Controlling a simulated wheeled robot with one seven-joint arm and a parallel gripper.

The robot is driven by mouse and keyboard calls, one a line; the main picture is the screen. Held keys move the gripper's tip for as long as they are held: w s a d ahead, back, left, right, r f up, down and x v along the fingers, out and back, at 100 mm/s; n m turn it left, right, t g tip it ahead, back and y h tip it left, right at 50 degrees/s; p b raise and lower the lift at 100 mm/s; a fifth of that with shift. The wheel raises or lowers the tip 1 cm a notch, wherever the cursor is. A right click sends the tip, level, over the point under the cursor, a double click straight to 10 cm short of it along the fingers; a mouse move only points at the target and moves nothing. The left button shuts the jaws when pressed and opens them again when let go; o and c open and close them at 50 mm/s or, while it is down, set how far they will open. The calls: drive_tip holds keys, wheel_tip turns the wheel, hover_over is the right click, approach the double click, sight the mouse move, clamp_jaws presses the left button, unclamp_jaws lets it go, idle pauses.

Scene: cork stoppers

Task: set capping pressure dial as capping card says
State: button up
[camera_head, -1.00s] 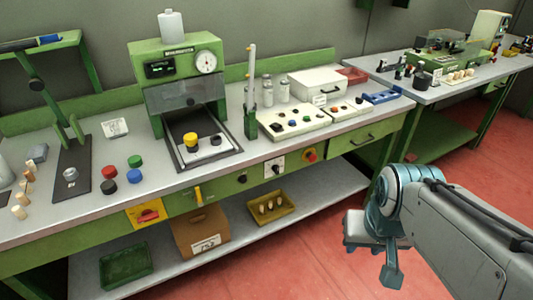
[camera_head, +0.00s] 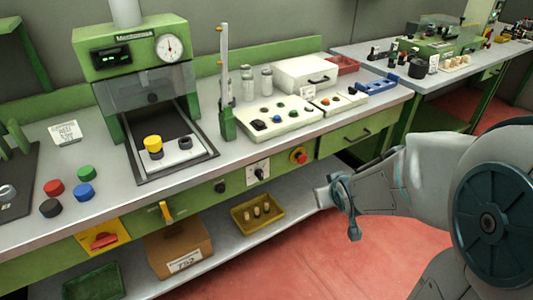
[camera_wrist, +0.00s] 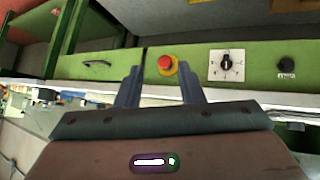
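A black dial knob on a white marked plate (camera_head: 257,171) sits on the green front panel of the bench. It also shows in the wrist view (camera_wrist: 227,64), upside down, with its marks too small to read. A plain black knob (camera_head: 220,186) sits left of it, and in the wrist view (camera_wrist: 287,62) a small label is by it. I cannot tell which one is the capping pressure dial. A white card (camera_head: 66,132) with unreadable writing stands at the back left of the bench. My gripper (camera_head: 338,212) is open and empty, in front of the panel (camera_wrist: 160,80).
A red emergency button (camera_head: 299,156) on yellow sits right of the dial. A yellow lever (camera_head: 166,211) and a red switch (camera_head: 103,240) are further left. The green capping machine (camera_head: 131,50) bears a round gauge (camera_head: 170,46). A shelf with a yellow tray (camera_head: 258,214) lies below.

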drive_tip(key=w+a+f+n+t+y+b, duration=0.25)
drive_tip(key=w+a+f+y+b, duration=0.2)
drive_tip(key=f, duration=0.35)
drive_tip(key=t+y+b, duration=0.4)
drive_tip(key=y+b, duration=0.1)
approach(262, 173)
drive_tip(key=shift+n+g, duration=0.25)
drive_tip(key=shift+n, duration=0.1)
drive_tip(key=x, duration=0.8)
drive_tip(key=shift+w+r, duration=0.2)
drive_tip(key=shift+w, duration=0.05)
clamp_jaws()
